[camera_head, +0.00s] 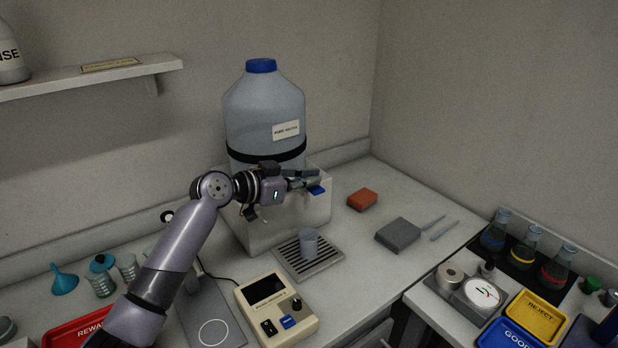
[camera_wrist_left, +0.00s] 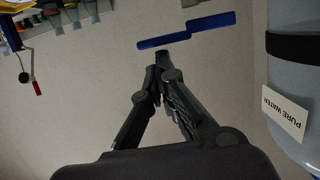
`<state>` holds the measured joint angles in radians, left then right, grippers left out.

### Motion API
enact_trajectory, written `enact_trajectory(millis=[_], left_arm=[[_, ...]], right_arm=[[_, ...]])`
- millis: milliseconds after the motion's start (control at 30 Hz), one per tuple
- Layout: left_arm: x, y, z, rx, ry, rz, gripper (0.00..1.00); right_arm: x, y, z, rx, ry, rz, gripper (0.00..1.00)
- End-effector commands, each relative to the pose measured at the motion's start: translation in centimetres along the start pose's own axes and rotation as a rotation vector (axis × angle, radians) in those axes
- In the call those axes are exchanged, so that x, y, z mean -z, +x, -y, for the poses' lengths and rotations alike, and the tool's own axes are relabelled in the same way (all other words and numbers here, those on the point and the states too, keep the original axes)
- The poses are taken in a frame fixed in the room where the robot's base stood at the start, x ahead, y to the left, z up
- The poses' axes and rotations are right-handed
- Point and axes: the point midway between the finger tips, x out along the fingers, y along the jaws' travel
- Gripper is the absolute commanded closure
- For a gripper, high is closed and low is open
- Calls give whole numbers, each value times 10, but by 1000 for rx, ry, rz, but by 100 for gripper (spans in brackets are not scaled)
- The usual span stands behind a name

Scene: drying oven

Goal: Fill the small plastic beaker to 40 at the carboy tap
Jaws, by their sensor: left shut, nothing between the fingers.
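The carboy (camera_head: 262,110) is a large translucent bluish jug with a blue cap and a label, on a white stand (camera_head: 285,225). Its label shows at the right of the left wrist view (camera_wrist_left: 284,112). The small plastic beaker (camera_head: 309,245) stands upright on the drip grate (camera_head: 291,265) in front of the stand. Its fill level and marks are too small to read. My left gripper (camera_head: 313,181) is shut and empty at the stand's front, above the beaker, beside a blue piece (camera_head: 317,190) that looks like the tap's handle. The gripper hides most of the tap. The fingertips (camera_wrist_left: 160,60) meet in the left wrist view.
A beige instrument (camera_head: 275,305) stands in front of the grate. A red-orange block (camera_head: 362,199) and a grey block (camera_head: 398,235) lie to the right. A side table holds several flasks (camera_head: 525,246) and yellow (camera_head: 537,314) and blue trays. A blue funnel (camera_head: 64,281) is at left.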

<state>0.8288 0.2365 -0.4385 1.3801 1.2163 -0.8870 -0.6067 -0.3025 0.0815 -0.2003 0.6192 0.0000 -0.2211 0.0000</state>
Motion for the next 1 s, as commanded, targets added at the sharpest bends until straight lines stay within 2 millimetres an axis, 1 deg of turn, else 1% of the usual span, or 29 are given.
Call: enact_trajectory(millis=[67,167,400,533,567,600,633,1000], left_arm=[[-3,1,-1,3,13,0,100],[-10,2,-3,14,60,1,100],[-28,7,-11,65,261,1,100],[-34,8,-14,89,358,1,100],[-34,8,-15,94,375,0,100],[-29,7,-14,94,374,0,100],[-29,7,-14,93,372,0,100],[-29,7,-14,92,367,1,100]], right_arm=[[0,5,0,0,0,0,17],[-1,17,0,0,0,-1,17],[-3,54,0,-1,0,-3,17],[-3,67,0,-1,0,-4,17],[-3,68,0,-1,0,-5,17],[-2,63,0,-1,0,-5,17],[-2,62,0,-1,0,-5,17],[-2,62,1,-1,0,-6,17]])
